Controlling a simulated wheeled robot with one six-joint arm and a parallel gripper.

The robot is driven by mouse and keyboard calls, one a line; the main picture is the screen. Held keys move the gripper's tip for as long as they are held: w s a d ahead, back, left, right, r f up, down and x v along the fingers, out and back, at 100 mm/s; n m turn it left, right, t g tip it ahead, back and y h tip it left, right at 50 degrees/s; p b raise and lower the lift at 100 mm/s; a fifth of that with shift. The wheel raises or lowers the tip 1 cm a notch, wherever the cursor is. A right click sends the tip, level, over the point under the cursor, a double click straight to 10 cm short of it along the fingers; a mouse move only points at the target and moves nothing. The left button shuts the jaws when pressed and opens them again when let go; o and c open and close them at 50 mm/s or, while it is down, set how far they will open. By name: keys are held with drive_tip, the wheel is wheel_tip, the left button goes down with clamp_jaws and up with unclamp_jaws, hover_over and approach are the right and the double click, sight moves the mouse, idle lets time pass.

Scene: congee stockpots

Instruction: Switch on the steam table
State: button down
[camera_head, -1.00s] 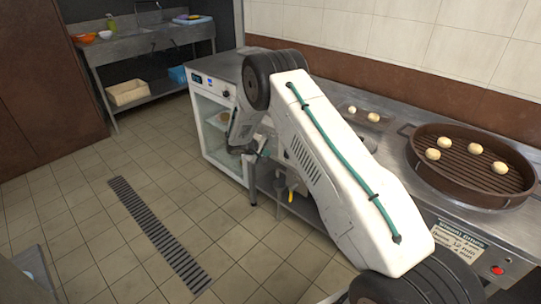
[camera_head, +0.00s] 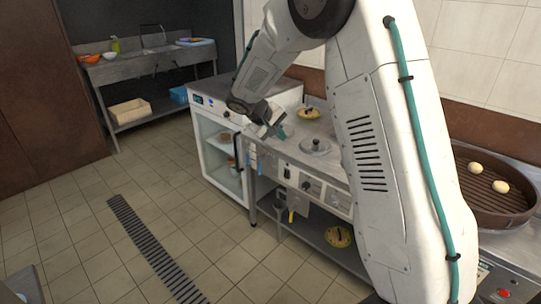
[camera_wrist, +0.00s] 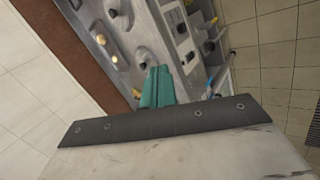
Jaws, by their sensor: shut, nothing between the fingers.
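The steam table (camera_head: 340,203) is a steel counter in the middle of the head view, with a round lid (camera_head: 315,146) on top. Its front has a control panel with a dark knob (camera_head: 306,186). In the wrist view the panel (camera_wrist: 172,16) and a dark knob (camera_wrist: 182,28) show beyond the fingers, with lids on the top beside it. My gripper (camera_head: 276,130) is shut and empty, above the left front of the counter and apart from the knob. Its teal fingertips (camera_wrist: 157,70) show in the wrist view. My arm hides the right part of the table.
A white glass-front cabinet (camera_head: 217,158) stands left of the table. A brown steamer (camera_head: 490,205) with buns sits at right, with a red button (camera_head: 503,293) below. A plate (camera_head: 339,237) lies on the lower shelf. Tiled floor (camera_head: 90,215) is free at left.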

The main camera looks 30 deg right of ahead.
drive_tip(key=s+a+r+m+y, duration=0.1)
drive_tip(key=s+a+r+y, duration=0.1)
drive_tip(key=s+r, duration=0.6)
drive_tip(key=s+a+r+y, duration=0.15)
drive_tip(key=s+r, duration=0.25)
drive_tip(key=s, duration=0.8)
drive_tip(key=s+a+y, duration=0.2)
drive_tip(key=s+a, duration=0.2)
drive_tip(key=s, duration=0.7)
drive_tip(key=s+a+y, duration=0.2)
drive_tip(key=s+a, duration=0.2)
drive_tip(key=s, duration=0.7)
drive_tip(key=shift+a, duration=0.25)
drive_tip(key=shift+s+f, duration=0.1)
